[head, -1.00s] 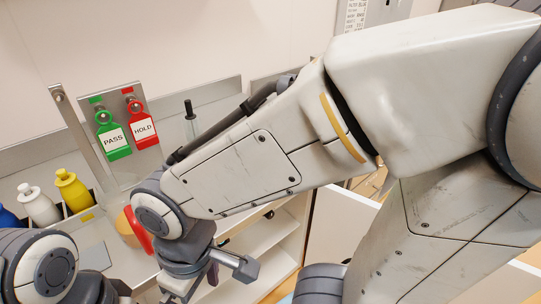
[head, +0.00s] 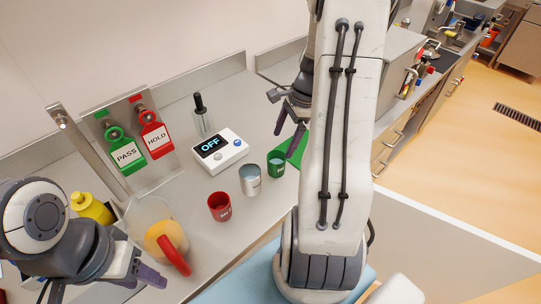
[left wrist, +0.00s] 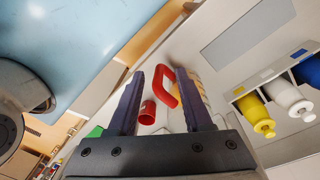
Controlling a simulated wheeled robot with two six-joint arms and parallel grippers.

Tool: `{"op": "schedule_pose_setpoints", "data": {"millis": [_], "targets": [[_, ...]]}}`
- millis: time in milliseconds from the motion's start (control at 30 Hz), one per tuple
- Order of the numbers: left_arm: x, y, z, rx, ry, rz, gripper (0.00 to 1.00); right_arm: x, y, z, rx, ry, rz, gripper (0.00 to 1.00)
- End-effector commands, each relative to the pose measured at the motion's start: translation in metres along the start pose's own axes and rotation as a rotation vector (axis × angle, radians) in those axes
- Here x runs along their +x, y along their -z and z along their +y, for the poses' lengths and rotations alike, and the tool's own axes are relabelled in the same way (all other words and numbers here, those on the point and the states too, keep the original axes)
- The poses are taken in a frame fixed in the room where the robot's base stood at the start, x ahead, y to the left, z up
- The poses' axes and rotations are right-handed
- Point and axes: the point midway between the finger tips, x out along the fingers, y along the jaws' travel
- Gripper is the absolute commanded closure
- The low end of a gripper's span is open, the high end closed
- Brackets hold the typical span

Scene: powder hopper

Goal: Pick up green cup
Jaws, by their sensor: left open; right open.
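The green cup (head: 276,163) stands upright on the grey counter, beside a silver cup (head: 250,180) and close to a green mat (head: 297,149). A red cup (head: 220,207) stands nearer the front; it also shows in the left wrist view (left wrist: 147,112). My right gripper (head: 282,116) is open and empty, above and behind the green cup, with its fingers pointing down and left. My left gripper (head: 103,288) is open at the lower left, far from the green cup; its two fingers show in the left wrist view (left wrist: 161,85) with nothing gripped.
A clear container with yellow contents and a red handle (head: 173,255) stands near my left gripper. A white box reading OFF (head: 222,151), a dark-topped dropper bottle (head: 202,117) and PASS (head: 126,154) and HOLD (head: 155,141) tags are behind. Yellow bottle (head: 91,208) at left.

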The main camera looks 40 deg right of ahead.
Motion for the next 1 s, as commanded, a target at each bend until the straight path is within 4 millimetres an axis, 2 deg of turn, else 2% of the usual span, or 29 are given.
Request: {"op": "schedule_pose_setpoints", "data": {"millis": [200, 467, 733, 833, 1000], "targets": [[-0.003, 0.000, 0.000, 0.000, 0.000, 0.000, 0.50, 0.030, 0.010, 0.002, 0.032, 0.002, -0.004, 0.00], [-0.005, 0.000, 0.000, 0.000, 0.000, 0.000, 0.50, 0.052, 0.010, 0.002, 0.029, 0.003, -0.003, 0.00], [-0.011, 0.001, 0.001, -0.001, 0.000, 0.000, 0.50, 0.092, 0.008, 0.003, 0.026, 0.001, -0.003, 0.00], [-0.011, 0.001, 0.001, -0.001, 0.000, 0.000, 0.50, 0.099, 0.008, 0.002, 0.026, 0.003, -0.001, 0.00], [-0.011, 0.001, 0.001, -0.001, 0.000, 0.000, 0.50, 0.101, 0.008, 0.002, 0.024, 0.004, 0.000, 0.00]]}}
